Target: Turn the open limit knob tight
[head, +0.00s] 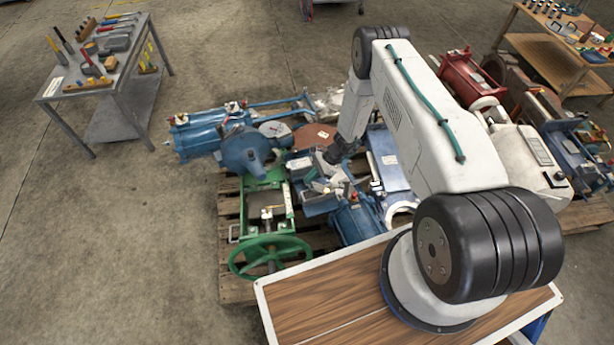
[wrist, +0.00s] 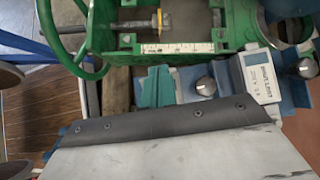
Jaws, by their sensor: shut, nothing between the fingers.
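In the wrist view, two round knobs with pale pointer marks sit on a blue-grey housing. The nearer knob (wrist: 206,86) is just right of my fingers, and the other knob (wrist: 307,68) is near the right edge. A pale label plate (wrist: 260,76) between them bears upside-down print, too small to read surely, so I cannot tell which is the open limit knob. My gripper (wrist: 157,86) shows as teal fingers, shut and empty, beside the nearer knob and apparently apart from it. In the head view my gripper (head: 316,170) is low over the blue-grey actuator; the knobs are not clear there.
A green valve frame with a handwheel (head: 271,256) stands beside the actuator, and a measuring strip (wrist: 178,47) lies along its edge. Blue valves (head: 245,152) crowd the wooden pallet (head: 232,288). A tool table (head: 110,75) stands at the left, with clear floor around it.

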